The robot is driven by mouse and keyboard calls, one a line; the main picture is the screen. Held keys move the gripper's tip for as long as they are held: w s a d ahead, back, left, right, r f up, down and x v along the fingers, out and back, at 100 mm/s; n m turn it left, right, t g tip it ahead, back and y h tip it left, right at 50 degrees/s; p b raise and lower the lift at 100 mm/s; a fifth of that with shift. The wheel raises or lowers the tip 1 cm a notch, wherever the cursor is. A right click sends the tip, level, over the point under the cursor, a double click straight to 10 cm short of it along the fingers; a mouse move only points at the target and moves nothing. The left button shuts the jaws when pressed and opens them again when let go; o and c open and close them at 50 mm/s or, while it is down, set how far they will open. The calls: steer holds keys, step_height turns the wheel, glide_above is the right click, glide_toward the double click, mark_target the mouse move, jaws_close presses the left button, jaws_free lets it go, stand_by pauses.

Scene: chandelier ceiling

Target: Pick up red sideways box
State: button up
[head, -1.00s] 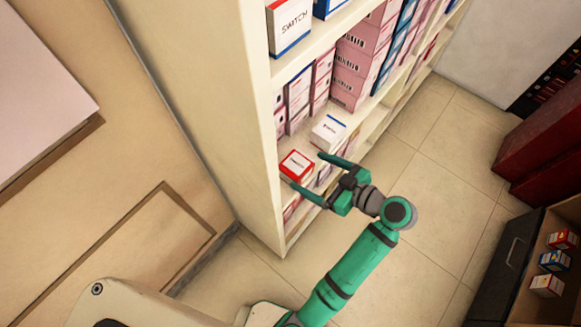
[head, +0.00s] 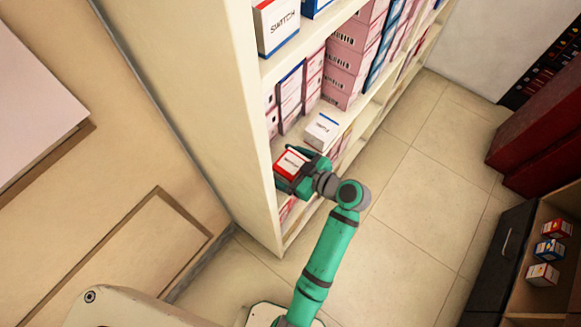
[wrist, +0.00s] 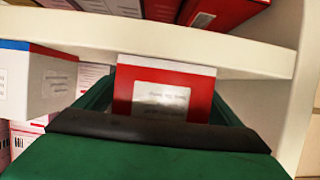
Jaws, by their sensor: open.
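The red box (head: 289,162) lies on a shelf near the end of the white shelving unit. Its top is red with a white label. In the wrist view the red box (wrist: 150,75) is straight ahead, with its red and white labelled face showing. My gripper (head: 299,169) is at the shelf's front edge, open, with its fingers reaching around the red box. In the wrist view one finger of my gripper (wrist: 163,97) is on each side of the box. Whether they touch it I cannot tell. The box's lower part is hidden behind my gripper.
A white box (head: 321,131) lies on the same shelf to the right. Stacked pink boxes (head: 346,73) stand further along. The unit's side panel (head: 185,80) is close on the left. A shelf board (wrist: 200,45) runs across the wrist view beyond the red box. Floor in front is clear.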

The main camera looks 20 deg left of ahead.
steer(key=c, duration=1.2)
steer(key=shift+r, duration=0.15)
